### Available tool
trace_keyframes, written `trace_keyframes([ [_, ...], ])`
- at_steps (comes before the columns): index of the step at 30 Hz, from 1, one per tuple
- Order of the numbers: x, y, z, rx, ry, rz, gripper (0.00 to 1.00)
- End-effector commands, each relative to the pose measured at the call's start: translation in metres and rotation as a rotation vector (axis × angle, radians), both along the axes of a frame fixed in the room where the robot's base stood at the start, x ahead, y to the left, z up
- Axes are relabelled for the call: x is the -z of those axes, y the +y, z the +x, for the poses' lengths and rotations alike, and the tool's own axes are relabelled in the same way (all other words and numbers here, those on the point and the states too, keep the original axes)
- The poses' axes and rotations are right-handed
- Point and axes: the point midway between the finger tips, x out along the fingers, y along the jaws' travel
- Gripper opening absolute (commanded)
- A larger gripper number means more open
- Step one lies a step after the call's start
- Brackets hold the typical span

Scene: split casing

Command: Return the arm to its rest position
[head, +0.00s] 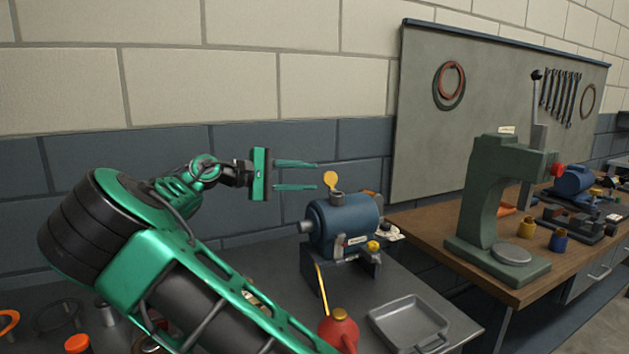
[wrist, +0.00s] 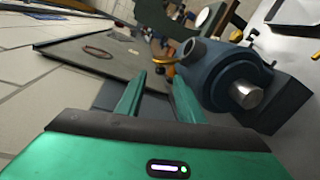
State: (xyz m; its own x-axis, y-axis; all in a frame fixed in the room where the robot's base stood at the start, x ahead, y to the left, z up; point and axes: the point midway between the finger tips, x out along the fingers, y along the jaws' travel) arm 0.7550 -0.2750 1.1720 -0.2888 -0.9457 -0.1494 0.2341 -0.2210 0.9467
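My gripper (head: 318,176) is at the upper middle of the head view, level and pointing right, with its two green fingers apart and nothing between them. In the wrist view the open fingers (wrist: 160,88) also show, with the blue motor casing (wrist: 225,75) just beyond and to the right of them. In the head view the blue casing (head: 343,222) sits on a dark stand on the grey bench, below and right of the fingertips. A small yellow round part (head: 331,180) stands at its top, close to the fingertips; I cannot tell the exact gap.
A grey tray (head: 409,322) and a red oil can (head: 339,330) are at the bench front. A green press (head: 490,205) stands on the wooden bench (head: 432,238) at right. Rings and an orange-capped jar (head: 78,344) are at lower left. The wall is close behind my arm.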

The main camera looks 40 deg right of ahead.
Motion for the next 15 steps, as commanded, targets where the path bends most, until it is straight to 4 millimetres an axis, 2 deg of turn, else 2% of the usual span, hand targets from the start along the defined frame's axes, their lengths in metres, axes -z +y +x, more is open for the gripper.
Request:
trace_keyframes([
  [5,-0.0007,0.0070,0.0023,-0.001,0.000,0.001,0.34],
  [15,-0.0006,0.0050,0.0015,0.000,0.001,0.001,0.34],
])
